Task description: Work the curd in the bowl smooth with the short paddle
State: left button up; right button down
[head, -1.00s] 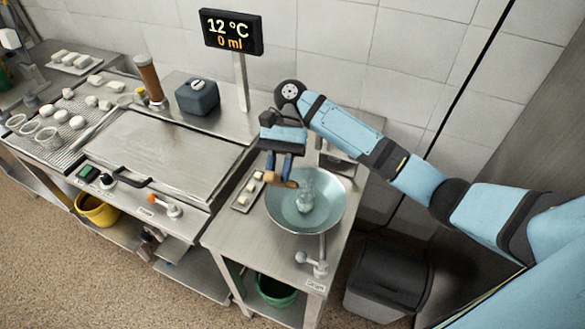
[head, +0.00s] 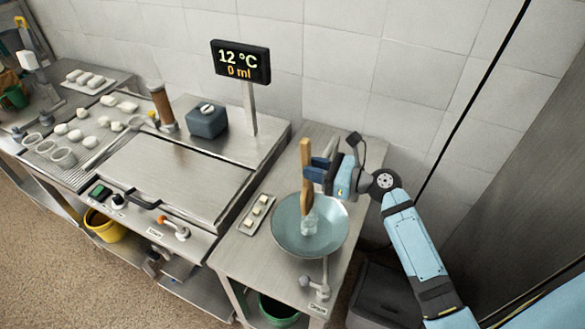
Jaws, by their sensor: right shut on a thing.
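The bowl (head: 290,238) is wide, shallow and blue-grey, and stands on the right-hand steel table. A pale, glassy-looking lump, the curd (head: 310,226), lies in it right of the middle. My right gripper (head: 314,172) is shut on the wooden short paddle (head: 306,195) from the right side. The paddle stands about upright over the bowl, its lower end at the curd; I cannot tell if they touch. My left gripper is not in view.
A small tray (head: 247,226) with white pieces lies left of the bowl. A tap-like fitting labelled at the table's front edge (head: 318,287) stands before it. A display (head: 241,62) on a post reads 12 °C and 0 ml. A steel vat lid (head: 165,175) lies further left.

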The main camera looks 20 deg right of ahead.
aim_at(312, 187)
jog(key=f+b, duration=0.1)
jog(key=f, duration=0.1)
jog(key=f+b, duration=0.4)
jog(key=shift+d, duration=0.3)
jog(key=shift+f+b, duration=0.25)
jog(key=shift+b, duration=0.1)
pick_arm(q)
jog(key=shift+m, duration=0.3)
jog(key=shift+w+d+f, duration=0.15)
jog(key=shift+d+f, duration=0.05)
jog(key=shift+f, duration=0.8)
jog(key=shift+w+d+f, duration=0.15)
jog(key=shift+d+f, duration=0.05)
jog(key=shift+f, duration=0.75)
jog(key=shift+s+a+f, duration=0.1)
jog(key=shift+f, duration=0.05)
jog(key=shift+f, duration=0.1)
pick_arm(e)
jog(key=shift+f, duration=0.3)
jog(key=shift+d, duration=0.1)
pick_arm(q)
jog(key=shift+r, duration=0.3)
pick_arm(e)
jog(key=shift+w+d, duration=0.25)
jog(key=shift+d, duration=0.1)
